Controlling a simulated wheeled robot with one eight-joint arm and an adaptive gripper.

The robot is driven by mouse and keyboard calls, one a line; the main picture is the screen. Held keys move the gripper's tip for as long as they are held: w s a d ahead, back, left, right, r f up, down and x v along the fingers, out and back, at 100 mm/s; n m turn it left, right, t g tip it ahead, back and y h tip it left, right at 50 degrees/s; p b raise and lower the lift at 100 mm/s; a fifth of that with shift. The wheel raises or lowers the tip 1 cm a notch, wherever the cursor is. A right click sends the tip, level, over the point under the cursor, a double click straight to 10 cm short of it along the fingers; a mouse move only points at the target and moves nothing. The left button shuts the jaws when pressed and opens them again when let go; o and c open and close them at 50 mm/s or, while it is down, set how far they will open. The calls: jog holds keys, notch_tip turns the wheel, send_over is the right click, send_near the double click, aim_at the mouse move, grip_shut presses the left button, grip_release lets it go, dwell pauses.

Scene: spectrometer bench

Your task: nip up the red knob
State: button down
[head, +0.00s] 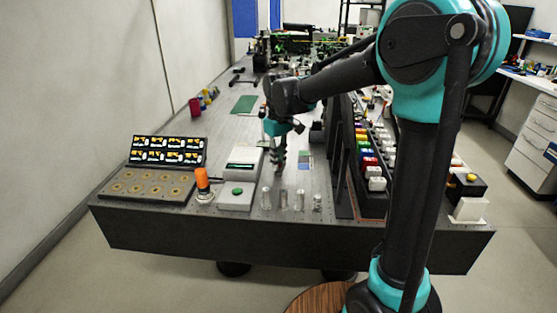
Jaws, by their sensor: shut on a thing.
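My gripper (279,167) points down over the grey bench (230,135), just right of a white-and-green boxed device (243,165). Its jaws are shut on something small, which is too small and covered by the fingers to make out. No red knob can be told for sure in the head view. A small red piece (369,161) shows in the row of coloured pieces on the right, but its shape is unclear. My gripper is well to the left of that row.
An orange-topped post (202,180), a green button box (237,193) and several clear vials (283,199) stand along the front edge. A panel of round sockets (149,184) is at left. A dark upright panel (340,150) stands right of my gripper.

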jog(key=m, duration=1.2)
dwell(0.5)
jog(key=c, duration=1.5)
grip_release()
notch_tip(320, 180, up, 12)
